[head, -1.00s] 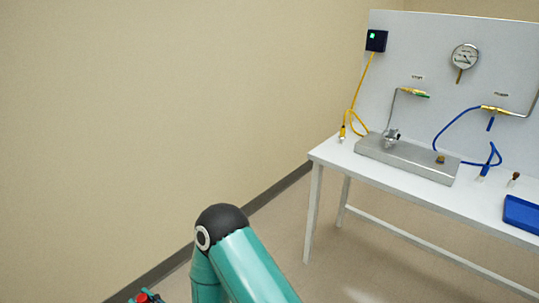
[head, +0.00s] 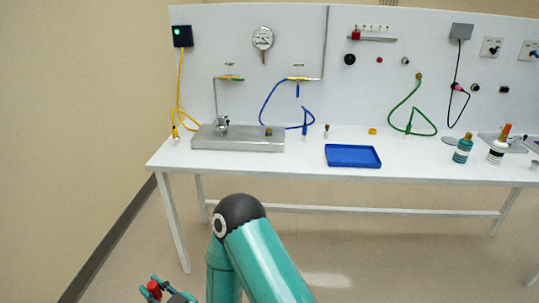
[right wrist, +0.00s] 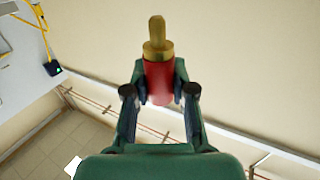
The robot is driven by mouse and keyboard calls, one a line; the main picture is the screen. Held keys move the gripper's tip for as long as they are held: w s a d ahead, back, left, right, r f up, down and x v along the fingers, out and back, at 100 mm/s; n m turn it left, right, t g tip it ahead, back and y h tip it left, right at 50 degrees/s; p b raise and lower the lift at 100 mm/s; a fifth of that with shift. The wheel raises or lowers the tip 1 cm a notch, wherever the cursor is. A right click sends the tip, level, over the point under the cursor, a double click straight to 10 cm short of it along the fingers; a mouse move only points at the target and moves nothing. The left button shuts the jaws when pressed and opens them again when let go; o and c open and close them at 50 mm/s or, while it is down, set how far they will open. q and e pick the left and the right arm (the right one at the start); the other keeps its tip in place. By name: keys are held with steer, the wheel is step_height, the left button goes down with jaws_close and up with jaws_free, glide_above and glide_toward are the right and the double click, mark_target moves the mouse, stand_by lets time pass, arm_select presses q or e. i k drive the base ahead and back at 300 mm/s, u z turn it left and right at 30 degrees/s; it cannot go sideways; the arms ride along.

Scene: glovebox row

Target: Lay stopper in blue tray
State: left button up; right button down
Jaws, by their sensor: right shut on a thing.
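The blue tray (head: 353,164) lies empty on the white table, right of the metal block. My right gripper (head: 160,292) is low at the left of the head view, well in front of the table. It is shut on a red piece, which in the right wrist view is a red cylinder (right wrist: 159,82) with a brass collar and pin. I cannot tell whether this piece is the stopper. A small brown-topped piece (head: 326,130) stands on the table behind the tray's left end. My left gripper is out of view.
A metal block (head: 240,143) with fittings takes up the table's left part. Blue, yellow and green hoses hang from the back panel. A teal bottle (head: 462,149) and a white bottle (head: 498,150) stand at the right. Table surface around the tray is mostly clear.

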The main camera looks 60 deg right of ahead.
mark_target(353, 160)
steer(key=u, duration=0.75)
steer(key=i, duration=0.15)
steer(key=z, duration=2.05)
